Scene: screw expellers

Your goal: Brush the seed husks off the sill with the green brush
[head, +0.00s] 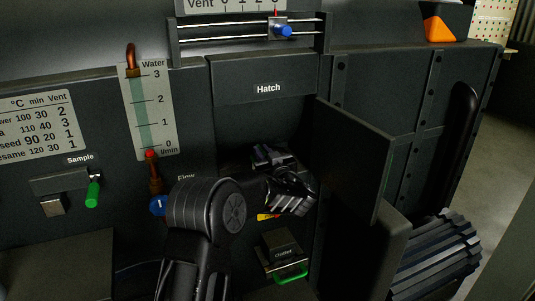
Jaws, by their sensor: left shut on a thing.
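My left gripper (290,203) is in front of the open hatch recess, left of the swung-out hatch door (355,155). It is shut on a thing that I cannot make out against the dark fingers. The sill and any husks at the hatch are hidden behind my left gripper and arm or lost in shadow. I cannot pick out the green brush for certain. My right gripper is not in view.
A small yellow and red piece (268,216) shows just under the gripper. A green-handled sample tap (93,194) and a water gauge (148,110) are at left. A ribbed dark cylinder (438,255) is at lower right.

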